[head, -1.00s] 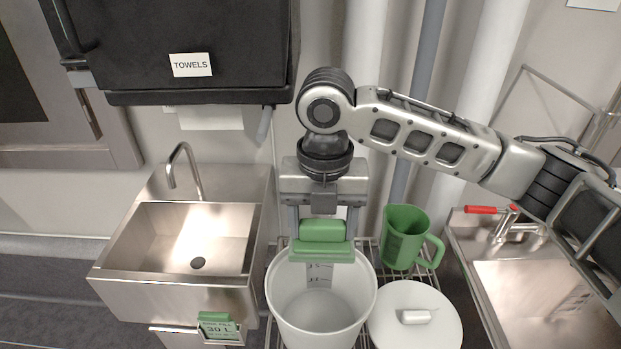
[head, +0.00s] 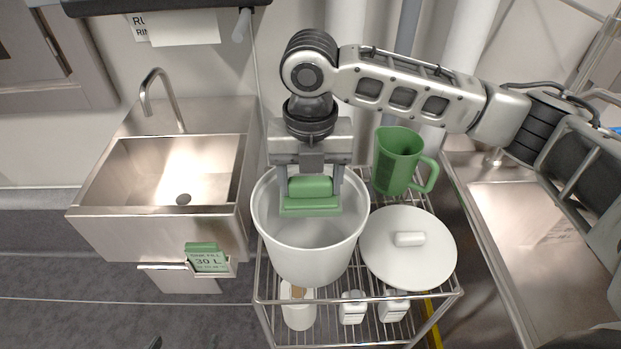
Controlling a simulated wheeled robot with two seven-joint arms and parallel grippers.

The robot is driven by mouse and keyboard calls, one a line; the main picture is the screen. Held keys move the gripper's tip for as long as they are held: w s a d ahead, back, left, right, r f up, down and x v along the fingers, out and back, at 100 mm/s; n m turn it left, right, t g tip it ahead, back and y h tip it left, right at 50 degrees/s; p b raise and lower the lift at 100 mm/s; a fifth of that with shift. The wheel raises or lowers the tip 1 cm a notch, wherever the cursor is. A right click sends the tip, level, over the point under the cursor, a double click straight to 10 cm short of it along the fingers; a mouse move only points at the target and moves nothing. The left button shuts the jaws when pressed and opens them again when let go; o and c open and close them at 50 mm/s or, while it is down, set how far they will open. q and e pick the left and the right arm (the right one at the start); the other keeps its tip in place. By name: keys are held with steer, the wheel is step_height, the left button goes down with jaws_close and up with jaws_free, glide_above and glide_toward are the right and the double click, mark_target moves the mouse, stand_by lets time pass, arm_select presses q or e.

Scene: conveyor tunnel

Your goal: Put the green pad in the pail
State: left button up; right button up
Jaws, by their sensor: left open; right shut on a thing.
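The green pad (head: 310,207) has a raised green block on top and a flatter base. My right gripper (head: 310,190) comes down from above and is shut on the pad, with one finger on each side. The white pail (head: 308,262) stands open on a wire rack. The pad shows inside the outline of the pail's mouth, below the back rim in the picture, with the pail's inner wall and floor visible beneath it. I see no contact between pad and pail. My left gripper is not clearly in view.
A white round lid (head: 408,262) with a knob lies right of the pail. A green jug (head: 397,160) stands behind it. White containers (head: 352,307) sit on the rack's lower shelf.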

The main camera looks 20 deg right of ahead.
mark_target(311, 179)
arm_select(q)
steer(key=shift+s+f+b, duration=0.15)
steer(key=shift+f+b, duration=0.2)
arm_select(e)
steer(key=shift+f, duration=0.55)
arm_select(q)
steer(key=shift+d+r, duration=0.1)
steer(key=shift+r, duration=0.1)
arm_select(e)
steer(key=o, duration=1.5)
steer(key=shift+c, duration=0.2)
arm_select(q)
steer(key=shift+f, duration=0.1)
arm_select(e)
step_height(311, 179, up, 6)
steer(key=p, duration=0.7)
steer(key=shift+f, duration=0.15)
steer(key=shift+r+p, duration=0.55)
steer(key=shift+r, duration=0.2)
arm_select(q)
steer(key=r, duration=0.1)
steer(key=a+r, duration=0.1)
steer(key=r, duration=0.1)
steer(key=shift+s+a+r, duration=0.2)
steer(key=shift+s+r, duration=0.05)
arm_select(e)
steer(key=shift+f, duration=0.1)
steer(key=shift+s, duration=0.1)
